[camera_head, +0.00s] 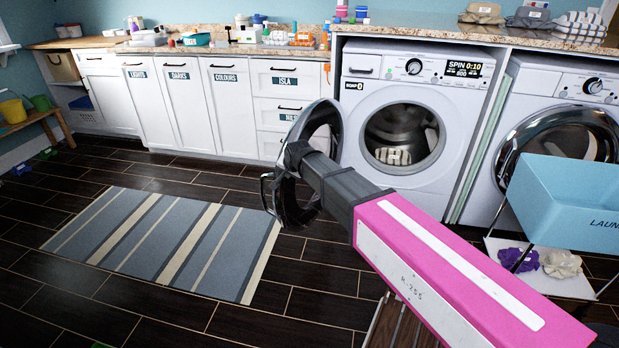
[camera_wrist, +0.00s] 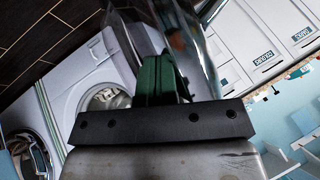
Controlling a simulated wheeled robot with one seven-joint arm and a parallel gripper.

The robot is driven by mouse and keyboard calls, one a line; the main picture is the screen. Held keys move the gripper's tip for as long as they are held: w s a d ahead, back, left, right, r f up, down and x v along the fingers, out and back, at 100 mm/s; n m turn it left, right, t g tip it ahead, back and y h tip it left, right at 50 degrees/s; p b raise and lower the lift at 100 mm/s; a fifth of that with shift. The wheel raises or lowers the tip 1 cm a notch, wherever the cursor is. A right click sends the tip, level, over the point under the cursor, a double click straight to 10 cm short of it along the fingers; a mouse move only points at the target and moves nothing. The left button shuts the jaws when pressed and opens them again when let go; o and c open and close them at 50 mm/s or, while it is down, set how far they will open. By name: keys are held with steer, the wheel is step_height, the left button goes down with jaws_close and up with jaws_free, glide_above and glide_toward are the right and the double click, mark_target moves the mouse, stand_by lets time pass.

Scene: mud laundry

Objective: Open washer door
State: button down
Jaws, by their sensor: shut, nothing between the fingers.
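The front-load washer (camera_head: 447,103) stands under the counter with a lit display. Its round opening shows the drum (camera_head: 398,128) with striped cloth inside; the drum also shows in the wrist view (camera_wrist: 105,98). Its dark-rimmed round door (camera_head: 323,117) is swung out to the left, seen nearly edge-on. My gripper (camera_wrist: 163,68) is shut and empty, its green fingers together close to the door's clear curved glass (camera_wrist: 205,55). In the head view my arm crosses in front of the door, and the fingertips are hidden. I cannot tell whether they touch it.
A second machine (camera_head: 605,85) at right has its round door shut. A blue laundry basket (camera_head: 568,195) stands before it on a rack with scrunched cloths. White cabinets (camera_head: 235,110) line the left. A striped rug (camera_head: 165,243) lies on the open dark floor.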

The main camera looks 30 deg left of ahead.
steer(key=a, duration=1.2)
steer(key=shift+w+a, duration=0.25)
steer(key=shift+w, duration=0.15)
steer(key=shift+d, duration=0.1)
steer(key=d, duration=0.2)
steer(key=s+d, duration=0.1)
steer(key=shift+d, duration=0.35)
steer(key=s+a+v, duration=0.1)
steer(key=v, duration=0.9)
steer(key=w+d+f+h, duration=0.1)
steer(key=w+d+f, duration=0.35)
steer(key=d, duration=0.85)
steer(key=w+d+f+g+h, duration=0.1)
steer(key=w+d+f+h, duration=0.15)
steer(key=w+d, duration=0.7)
steer(key=w+d+f+h, duration=0.1)
steer(key=d+f, duration=0.4)
steer(key=d, duration=1.2)
steer(key=s+d+f+g, duration=0.1)
steer(key=s+d+f, duration=0.1)
steer(key=d, duration=0.9)
steer(key=s+d+f+m+g+h, duration=0.1)
steer(key=s+d+f, duration=0.1)
steer(key=d, duration=0.9)
steer(key=s+d+f+g, duration=0.1)
steer(key=s+d, duration=0.3)
steer(key=d, duration=0.8)
steer(key=shift+s+f+g, duration=0.3)
steer(key=shift+s+f, duration=0.05)
steer(key=shift+f, duration=0.55)
